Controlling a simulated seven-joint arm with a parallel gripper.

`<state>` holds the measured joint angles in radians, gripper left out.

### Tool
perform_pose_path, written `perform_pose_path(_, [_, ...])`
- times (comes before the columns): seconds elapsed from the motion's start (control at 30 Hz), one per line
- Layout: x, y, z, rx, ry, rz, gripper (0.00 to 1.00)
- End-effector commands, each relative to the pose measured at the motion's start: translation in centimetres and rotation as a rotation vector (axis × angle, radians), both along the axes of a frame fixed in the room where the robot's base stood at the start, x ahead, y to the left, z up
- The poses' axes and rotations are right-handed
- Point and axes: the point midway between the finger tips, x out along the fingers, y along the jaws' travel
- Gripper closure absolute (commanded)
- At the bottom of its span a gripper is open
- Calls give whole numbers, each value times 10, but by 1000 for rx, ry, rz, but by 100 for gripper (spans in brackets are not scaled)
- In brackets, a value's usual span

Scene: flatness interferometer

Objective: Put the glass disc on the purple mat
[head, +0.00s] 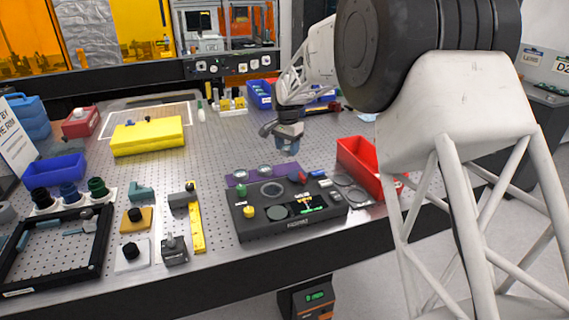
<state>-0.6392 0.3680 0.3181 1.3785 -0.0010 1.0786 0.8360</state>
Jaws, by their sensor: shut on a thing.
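My gripper (288,150) is in the middle of the head view, pointing down above the perforated table, behind the dark instrument box. Its fingers look blue-grey. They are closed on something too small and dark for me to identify. Two small round, clear-looking pieces (240,174) (265,170) are at the mat. I cannot tell whether the glass disc is one of these or is in my gripper.
The dark instrument box (285,228) has a round window and coloured knobs. A red bin (360,163) and flat rings (343,180) are to its right. A yellow case (147,136), blue bin (55,170) and black frame (97,248) are to the left. Blue bins (260,95) stand behind.

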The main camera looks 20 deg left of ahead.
Motion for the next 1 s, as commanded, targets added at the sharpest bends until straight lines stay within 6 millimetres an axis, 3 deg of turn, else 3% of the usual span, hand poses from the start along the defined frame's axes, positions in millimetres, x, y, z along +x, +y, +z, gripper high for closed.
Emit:
perform_pose_path(0.13, [0,0,-10,1,-1,0,71])
perform_pose_path(0.57, [0,0,-16,0,0,0,71])
perform_pose_path(1.0, [0,0,-60,1,-1,0,71])
